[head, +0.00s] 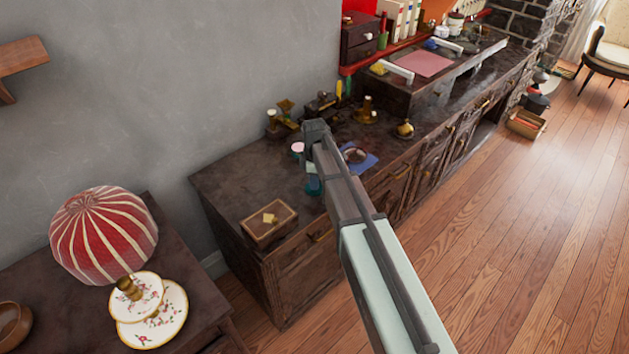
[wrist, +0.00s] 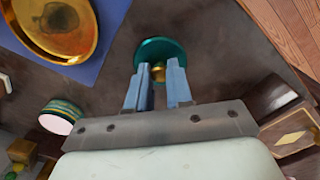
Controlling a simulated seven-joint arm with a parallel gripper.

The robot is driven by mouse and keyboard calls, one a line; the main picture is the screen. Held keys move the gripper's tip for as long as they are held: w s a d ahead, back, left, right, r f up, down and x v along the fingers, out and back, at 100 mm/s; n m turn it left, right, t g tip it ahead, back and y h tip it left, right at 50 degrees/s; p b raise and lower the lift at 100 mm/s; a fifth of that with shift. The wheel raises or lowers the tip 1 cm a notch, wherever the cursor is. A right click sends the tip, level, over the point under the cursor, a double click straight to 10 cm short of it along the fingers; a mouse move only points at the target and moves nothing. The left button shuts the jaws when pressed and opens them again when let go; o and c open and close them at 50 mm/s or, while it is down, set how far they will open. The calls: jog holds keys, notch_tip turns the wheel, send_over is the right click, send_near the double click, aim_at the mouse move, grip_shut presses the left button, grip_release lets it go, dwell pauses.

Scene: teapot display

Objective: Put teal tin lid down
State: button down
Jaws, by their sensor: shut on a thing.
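The teal tin lid (wrist: 160,48) is a round disc with a gold knob, and my gripper (wrist: 162,75) is shut on that knob in the wrist view. The lid also shows in the head view (head: 313,187), over the front part of the dark counter. I cannot tell whether it touches the counter. A teal and gold banded tin (wrist: 62,115) with a pale pink top stands apart from the lid, at the left of the wrist view. In the head view the tin (head: 298,149) is behind the lid, beside my arm.
A blue cloth (head: 367,165) with a round brass dish (wrist: 85,25) lies right of the lid in the head view. A wooden box (head: 270,222) sits at the left front. Brass items (head: 367,112) stand at the back. Bare counter lies between box and tin.

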jog(key=shift+f, duration=0.3)
jog(key=c, duration=1)
grip_release()
jog(key=shift+r, duration=0.15)
notch_tip(320, 180, up, 12)
jog(key=shift+r, duration=0.1)
